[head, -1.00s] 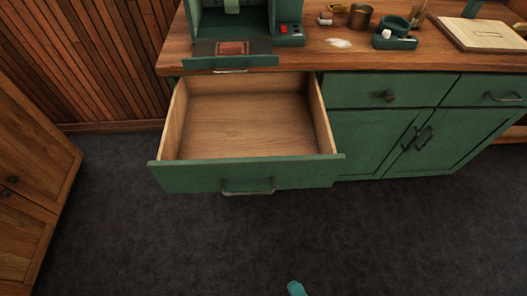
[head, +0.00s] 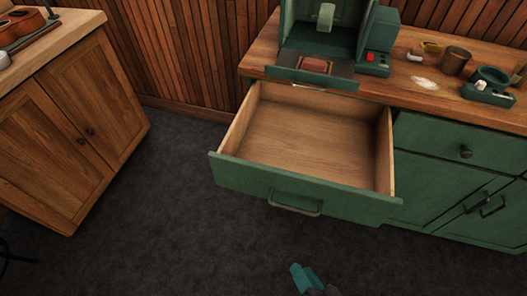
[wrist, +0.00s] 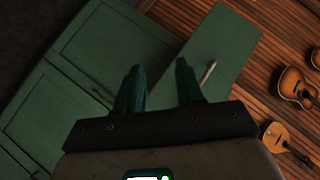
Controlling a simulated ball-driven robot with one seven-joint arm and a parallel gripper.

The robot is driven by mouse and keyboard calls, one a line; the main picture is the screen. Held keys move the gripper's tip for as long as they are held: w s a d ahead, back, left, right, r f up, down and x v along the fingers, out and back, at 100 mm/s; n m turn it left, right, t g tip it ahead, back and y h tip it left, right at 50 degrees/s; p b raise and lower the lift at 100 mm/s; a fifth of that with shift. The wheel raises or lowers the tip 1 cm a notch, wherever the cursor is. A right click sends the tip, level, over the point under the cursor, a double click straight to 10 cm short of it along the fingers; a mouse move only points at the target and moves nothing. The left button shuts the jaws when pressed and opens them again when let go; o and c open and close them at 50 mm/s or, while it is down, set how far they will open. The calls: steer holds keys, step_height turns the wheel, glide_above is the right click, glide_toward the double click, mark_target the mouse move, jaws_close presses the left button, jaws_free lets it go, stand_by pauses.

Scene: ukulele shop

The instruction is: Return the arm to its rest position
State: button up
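My gripper (head: 303,278) shows only as a teal tip at the bottom of the head view, in front of the open drawer and apart from it. In the wrist view my gripper (wrist: 158,68) has its two dark teal fingers spread, with nothing between them. The green drawer (head: 300,196) is pulled out and its wooden inside is empty. A green front with a handle (wrist: 208,72) shows beyond the fingers in the wrist view. Most of my arm is out of view.
A green counter cabinet (head: 455,190) stands right of the drawer, with a green machine (head: 378,42) and small items on top. A wooden cabinet (head: 85,120) stands at left. Dark floor (head: 150,220) is free between. Ukuleles (wrist: 293,86) hang on the slatted wall.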

steer(key=s+d+r+n+g+h, duration=0.2)
steer(key=s+d+g, duration=0.2)
steer(key=d, duration=0.4)
steer(key=s+d+r+n+g+h, duration=0.2)
steer(key=s+d+n+g+h, duration=0.1)
steer(key=d+g, duration=0.4)
steer(key=shift+s+d+n+p, duration=0.3)
steer(key=shift+s+d+p, duration=0.15)
steer(key=shift+d, duration=0.6)
